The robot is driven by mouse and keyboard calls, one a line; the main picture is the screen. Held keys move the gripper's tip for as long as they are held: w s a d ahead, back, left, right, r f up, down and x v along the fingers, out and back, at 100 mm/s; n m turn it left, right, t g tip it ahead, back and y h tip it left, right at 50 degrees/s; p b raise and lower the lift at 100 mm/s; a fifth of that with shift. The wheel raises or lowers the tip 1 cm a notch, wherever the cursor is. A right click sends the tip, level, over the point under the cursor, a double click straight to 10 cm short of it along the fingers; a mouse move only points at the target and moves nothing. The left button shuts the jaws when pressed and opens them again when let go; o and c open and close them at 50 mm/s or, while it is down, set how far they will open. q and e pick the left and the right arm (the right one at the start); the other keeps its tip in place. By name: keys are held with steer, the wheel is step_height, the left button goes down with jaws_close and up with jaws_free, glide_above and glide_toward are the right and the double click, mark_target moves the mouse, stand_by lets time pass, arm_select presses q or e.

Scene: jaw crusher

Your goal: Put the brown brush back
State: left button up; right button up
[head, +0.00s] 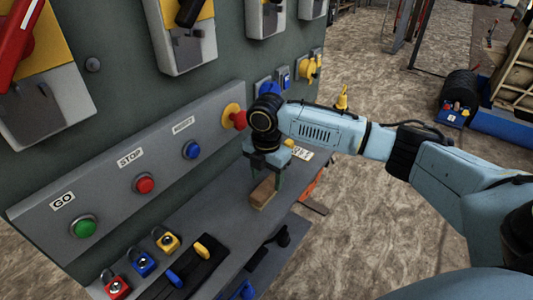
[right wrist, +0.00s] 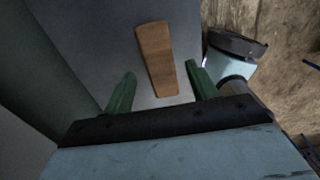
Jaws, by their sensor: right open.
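The brown brush (head: 263,192) lies on the grey shelf (head: 215,215) of the control panel, towards its right end. In the right wrist view the brush (right wrist: 155,55) shows as a long brown block, its near end between my green fingertips. My right gripper (head: 266,180) points down over the brush from above. In the right wrist view the gripper (right wrist: 160,70) is open, with a finger on each side of the brush and gaps showing. I cannot tell how far above the shelf the fingertips are. My left gripper is not in view.
The panel has a green GO button (head: 84,227), a red STOP button (head: 144,185), a blue RESET button (head: 191,150) and a red emergency knob (head: 238,118) close to my right wrist. Red, blue and yellow padlocks (head: 143,262) and a black item with coloured handles (head: 190,268) lie left.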

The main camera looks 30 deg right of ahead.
mark_target(266, 186)
arm_select(q)
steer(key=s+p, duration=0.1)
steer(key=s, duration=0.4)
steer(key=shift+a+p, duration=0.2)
steer(key=shift+p, duration=0.2)
arm_select(e)
step_height(266, 186, up, 8)
steer(key=shift+a, duration=0.1)
